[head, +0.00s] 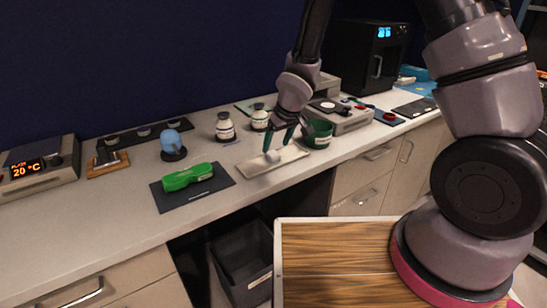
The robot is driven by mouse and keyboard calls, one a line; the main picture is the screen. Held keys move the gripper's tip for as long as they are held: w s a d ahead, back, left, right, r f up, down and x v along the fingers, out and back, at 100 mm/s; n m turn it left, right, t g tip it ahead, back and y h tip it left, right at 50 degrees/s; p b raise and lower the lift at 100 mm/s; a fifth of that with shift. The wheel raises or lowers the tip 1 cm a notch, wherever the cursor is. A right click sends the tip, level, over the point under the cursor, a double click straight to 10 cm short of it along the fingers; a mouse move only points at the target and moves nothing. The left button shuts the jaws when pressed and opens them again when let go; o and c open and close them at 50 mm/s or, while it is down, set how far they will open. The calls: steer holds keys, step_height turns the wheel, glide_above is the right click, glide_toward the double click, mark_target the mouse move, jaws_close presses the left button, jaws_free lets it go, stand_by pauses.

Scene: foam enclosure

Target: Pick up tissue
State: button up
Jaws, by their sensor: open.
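A small white bundle, seemingly the tissue (272,157), lies on a shallow beige tray (255,171) on the counter. My gripper (279,141) has dark green fingers and points down over the tray. Its fingers are spread apart, with the left fingertip close to the white bundle. I cannot tell whether they touch. The gripper is open and holds nothing that I can see.
A dark green cup (320,134) stands close to the right of my gripper. Two white jars (225,127) stand behind the tray. A green case (188,177) lies on a dark mat (213,188) at left. A black bin (243,263) is below the counter.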

mark_target(274, 153)
steer(key=x, duration=0.4)
steer(key=shift+s+d+f, duration=0.1)
steer(key=shift+s+f, duration=0.05)
steer(key=shift+f, duration=0.15)
steer(key=shift+c, duration=0.3)
jaws_close()
steer(key=shift+r, duration=0.2)
step_height(274, 153, up, 10)
steer(key=shift+f, duration=0.15)
